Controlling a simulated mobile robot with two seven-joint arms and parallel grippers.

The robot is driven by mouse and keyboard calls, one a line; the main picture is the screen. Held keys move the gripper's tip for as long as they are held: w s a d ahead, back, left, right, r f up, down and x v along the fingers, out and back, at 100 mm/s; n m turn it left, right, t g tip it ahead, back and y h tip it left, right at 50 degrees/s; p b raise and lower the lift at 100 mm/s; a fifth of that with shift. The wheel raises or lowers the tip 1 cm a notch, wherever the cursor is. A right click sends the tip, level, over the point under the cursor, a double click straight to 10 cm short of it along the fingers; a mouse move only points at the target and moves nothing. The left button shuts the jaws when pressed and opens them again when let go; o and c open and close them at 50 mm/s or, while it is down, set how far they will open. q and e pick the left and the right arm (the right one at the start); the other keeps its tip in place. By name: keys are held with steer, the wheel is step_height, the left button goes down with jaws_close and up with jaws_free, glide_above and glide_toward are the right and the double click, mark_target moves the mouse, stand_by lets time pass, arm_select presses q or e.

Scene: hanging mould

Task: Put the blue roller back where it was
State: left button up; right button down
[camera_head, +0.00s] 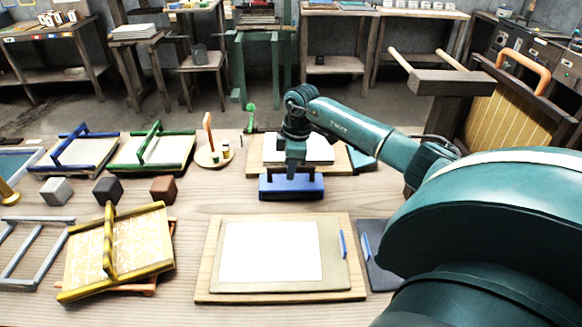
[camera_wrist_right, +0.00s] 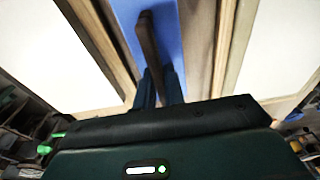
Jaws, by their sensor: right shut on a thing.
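The blue roller (camera_head: 291,187) is a wide blue block seen between the back paper stack and the front board. My right gripper (camera_head: 293,172) reaches down onto it from above and is shut on its handle. In the right wrist view, my two fingers (camera_wrist_right: 160,84) close around a dark brown bar (camera_wrist_right: 148,42), with the blue surface (camera_wrist_right: 167,32) beneath it. I cannot tell whether the roller touches the table or hangs just above it. My left gripper is not in view.
A wooden board (camera_head: 205,285) with a white sheet (camera_head: 272,252) lies in front. A dark mat (camera_head: 378,272) lies right of it. A yellow-barred frame (camera_head: 117,250) leans at left. Several small blocks (camera_head: 107,190) stand behind it. Blue- and green-handled frames (camera_head: 152,148) lie further back.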

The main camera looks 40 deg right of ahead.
steer(key=shift+s+a+f, duration=0.1)
steer(key=shift+s+f, duration=0.05)
steer(key=shift+f, duration=0.35)
steer(key=c, duration=1.9)
jaws_free()
steer(key=shift+f, duration=0.1)
steer(key=shift+c, duration=0.2)
steer(key=o, duration=0.3)
steer(key=shift+f, duration=0.1)
steer(key=shift+o, duration=0.8)
steer(key=shift+r, duration=0.2)
steer(key=shift+r, duration=0.35)
step_height(320, 180, up, 13)
steer(key=d, duration=0.1)
steer(key=shift+s+f, duration=0.2)
steer(key=shift+s, duration=0.15)
steer(key=shift+d, duration=0.1)
